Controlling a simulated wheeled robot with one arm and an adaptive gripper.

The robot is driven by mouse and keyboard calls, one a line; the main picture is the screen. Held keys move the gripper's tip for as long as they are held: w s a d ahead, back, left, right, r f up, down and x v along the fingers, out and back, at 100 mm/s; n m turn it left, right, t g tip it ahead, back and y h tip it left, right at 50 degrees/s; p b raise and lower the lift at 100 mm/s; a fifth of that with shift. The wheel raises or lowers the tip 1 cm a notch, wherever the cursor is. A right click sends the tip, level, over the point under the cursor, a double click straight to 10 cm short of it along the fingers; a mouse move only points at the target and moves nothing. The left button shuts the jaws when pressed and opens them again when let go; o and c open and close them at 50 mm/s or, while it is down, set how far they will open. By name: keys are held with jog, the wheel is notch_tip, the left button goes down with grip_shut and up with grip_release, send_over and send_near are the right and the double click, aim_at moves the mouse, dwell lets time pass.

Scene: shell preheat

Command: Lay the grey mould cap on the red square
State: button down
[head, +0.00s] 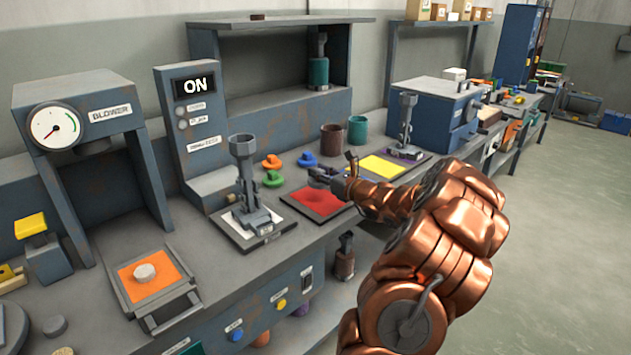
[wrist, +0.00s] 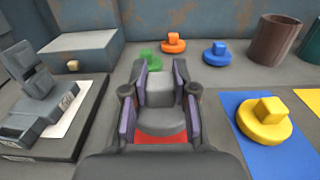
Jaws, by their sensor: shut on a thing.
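The grey mould cap (wrist: 160,120), a round disc with a block handle, sits between the fingers of my gripper (wrist: 160,88) in the wrist view. My gripper is shut on its handle. The red square (wrist: 150,138) shows just below the cap there. In the head view the red square (head: 318,203) lies on the bench in a dark frame, and my gripper (head: 328,176) is over its far part. The cap is hard to make out in the head view. I cannot tell whether it touches the red square.
A yellow cap (wrist: 264,126) sits on a blue square (wrist: 240,103), right of the gripper. Green (head: 273,179), orange (head: 271,161) and blue (head: 307,158) caps stand behind. A grey stand (head: 246,185) is left of the red square. A brown cup (head: 331,140) stands behind.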

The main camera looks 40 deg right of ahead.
aim_at(316, 183)
jog(key=shift+w+f, duration=0.1)
jog(key=shift+w, duration=0.45)
jog(key=f, duration=0.2)
jog(key=shift+w+f, duration=0.3)
jog(key=shift+f, duration=0.45)
jog(key=shift+f, duration=0.6)
jog(key=c, duration=0.9)
grip_release()
jog(key=shift+r, duration=0.15)
jog(key=shift+s+r, duration=0.15)
jog(key=shift+r, duration=0.4)
jog(key=s, duration=1.1)
jog(key=shift+s+a, duration=0.1)
jog(key=shift+s, duration=0.25)
